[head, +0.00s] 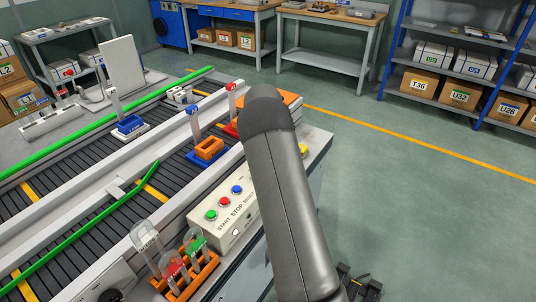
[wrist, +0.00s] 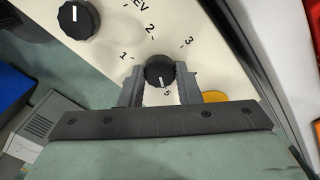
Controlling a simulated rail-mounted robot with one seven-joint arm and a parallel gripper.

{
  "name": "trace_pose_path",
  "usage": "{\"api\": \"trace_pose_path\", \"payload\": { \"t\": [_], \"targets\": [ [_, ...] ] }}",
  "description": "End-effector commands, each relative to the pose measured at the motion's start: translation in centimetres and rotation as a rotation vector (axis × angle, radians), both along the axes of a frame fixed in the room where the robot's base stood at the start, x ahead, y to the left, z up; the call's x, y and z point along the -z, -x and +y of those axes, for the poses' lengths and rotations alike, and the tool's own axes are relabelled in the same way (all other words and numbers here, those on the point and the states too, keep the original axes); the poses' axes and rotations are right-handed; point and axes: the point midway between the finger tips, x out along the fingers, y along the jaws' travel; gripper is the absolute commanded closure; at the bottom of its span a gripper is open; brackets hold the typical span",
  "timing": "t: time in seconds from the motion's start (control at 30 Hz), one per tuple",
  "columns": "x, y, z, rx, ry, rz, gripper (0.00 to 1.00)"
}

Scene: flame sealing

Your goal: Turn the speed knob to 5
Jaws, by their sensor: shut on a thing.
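The speed knob (wrist: 159,72) is a round black knob with a white pointer mark, seen in the wrist view on a cream panel (wrist: 215,62). The numbers 1, 2, 3 and 5 show around it; the place of the 4 is hidden. The white mark points down in the picture, at or very near the 5. My gripper (wrist: 160,78) is shut on the knob, one finger on each side. In the head view my arm hides the gripper and the knob.
A second black knob (wrist: 78,20) sits left of the speed knob, by lettering ending in "EV". In the head view a control box (head: 223,214) with green, red and blue buttons stands beside my arm. An orange rack (head: 187,274) with tubes stands in front of it.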

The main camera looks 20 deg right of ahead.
Motion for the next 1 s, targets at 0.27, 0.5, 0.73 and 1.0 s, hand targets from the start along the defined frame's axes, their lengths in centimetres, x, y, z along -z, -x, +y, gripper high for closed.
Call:
{"api": "trace_pose_path", "payload": {
  "t": [0.27,0.5,0.73,1.0],
  "targets": [
    [-0.2,-0.1,0.0,0.001,0.0,-0.004,0.59],
    [-0.1,0.0,0.0,0.0,0.0,-0.002,0.48],
    [-1.2,-0.1,0.0,-0.001,0.001,-0.005,0.48],
    [-6.9,-0.1,0.0,-0.001,0.001,-0.007,0.48]
  ]
}}
